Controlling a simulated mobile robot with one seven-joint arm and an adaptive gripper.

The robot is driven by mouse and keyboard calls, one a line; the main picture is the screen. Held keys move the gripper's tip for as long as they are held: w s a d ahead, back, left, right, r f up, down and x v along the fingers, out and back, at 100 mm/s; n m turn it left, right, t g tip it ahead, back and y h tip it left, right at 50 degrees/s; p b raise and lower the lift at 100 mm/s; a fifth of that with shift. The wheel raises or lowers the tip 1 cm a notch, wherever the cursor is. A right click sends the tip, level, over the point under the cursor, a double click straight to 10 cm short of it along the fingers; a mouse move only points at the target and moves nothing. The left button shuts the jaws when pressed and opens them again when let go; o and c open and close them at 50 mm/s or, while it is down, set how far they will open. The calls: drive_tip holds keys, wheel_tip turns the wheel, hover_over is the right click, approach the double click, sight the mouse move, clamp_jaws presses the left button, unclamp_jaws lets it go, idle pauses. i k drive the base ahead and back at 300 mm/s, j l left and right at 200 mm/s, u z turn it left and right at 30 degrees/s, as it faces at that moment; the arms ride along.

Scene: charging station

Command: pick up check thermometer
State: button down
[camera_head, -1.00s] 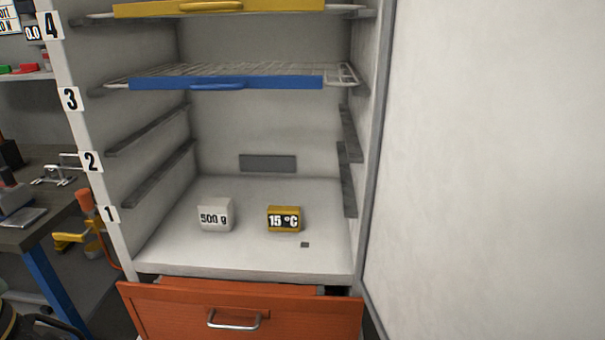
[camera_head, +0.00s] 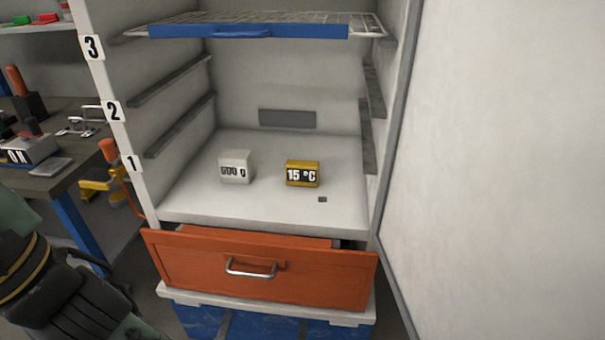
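The thermometer (camera_head: 302,173) is a small yellow block with a black face reading "15 °C". It stands upright on the white floor of the open cabinet, right of the middle. A white block (camera_head: 235,167) with a weight display in grams stands to its left, apart from it; its digits are blurred. Part of my arm (camera_head: 60,290), black and dark green with a yellow band, shows at the lower left, away from the thermometer. No gripper fingertips can be made out.
A blue-fronted wire shelf (camera_head: 250,31) is above. The cabinet door (camera_head: 500,170) stands open at right. An orange drawer (camera_head: 265,275) sits slightly open below the cabinet floor. A workbench (camera_head: 60,170) with tools is at left. A small dark square (camera_head: 322,199) lies near the thermometer.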

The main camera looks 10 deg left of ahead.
sight(300, 173)
drive_tip(key=i+j, duration=0.25)
drive_tip(key=j, duration=0.2)
drive_tip(key=i+j, duration=0.3)
drive_tip(key=j, duration=0.15)
drive_tip(key=i+j+u, duration=0.1)
drive_tip(key=i+j, duration=0.15)
drive_tip(key=j, duration=0.2)
drive_tip(key=i+j, duration=0.25)
drive_tip(key=j, duration=0.15)
